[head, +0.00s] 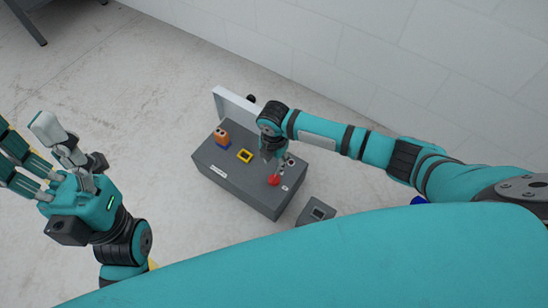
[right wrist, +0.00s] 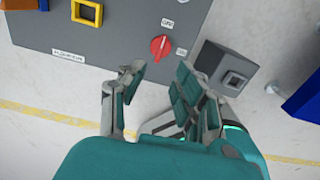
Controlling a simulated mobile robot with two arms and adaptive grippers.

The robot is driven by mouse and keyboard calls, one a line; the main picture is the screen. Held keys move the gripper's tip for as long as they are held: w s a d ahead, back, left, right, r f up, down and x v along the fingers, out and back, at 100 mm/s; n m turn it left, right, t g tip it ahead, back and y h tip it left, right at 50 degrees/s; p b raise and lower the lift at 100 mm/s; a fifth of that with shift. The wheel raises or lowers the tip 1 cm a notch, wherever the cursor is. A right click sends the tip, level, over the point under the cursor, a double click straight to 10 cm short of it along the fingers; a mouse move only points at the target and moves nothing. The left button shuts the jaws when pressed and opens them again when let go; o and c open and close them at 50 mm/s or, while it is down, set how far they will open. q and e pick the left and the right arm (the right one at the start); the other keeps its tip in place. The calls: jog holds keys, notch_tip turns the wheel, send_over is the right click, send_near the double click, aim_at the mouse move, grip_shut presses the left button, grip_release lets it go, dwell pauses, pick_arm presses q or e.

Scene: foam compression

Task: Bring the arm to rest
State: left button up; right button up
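My right gripper (head: 281,168) is over the right part of the grey box (head: 241,192), close to a red knob (head: 274,180). In the right wrist view its fingers (right wrist: 158,72) are spread with an empty gap between them. The red knob (right wrist: 160,48) shows just beyond the fingertips, and I see no grip on it. My left gripper (head: 27,138) is raised at the left of the head view, its fingers apart and empty, away from the box.
The box top carries a yellow square frame (head: 245,156) and an orange block with a blue base (head: 222,138). A white panel (head: 240,106) stands at its back edge. A small grey box (head: 316,212) is to the right. Floor (head: 140,90) is clear at left; a white wall (head: 330,55) runs behind.

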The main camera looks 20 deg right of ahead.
jog(key=shift+r, duration=0.8)
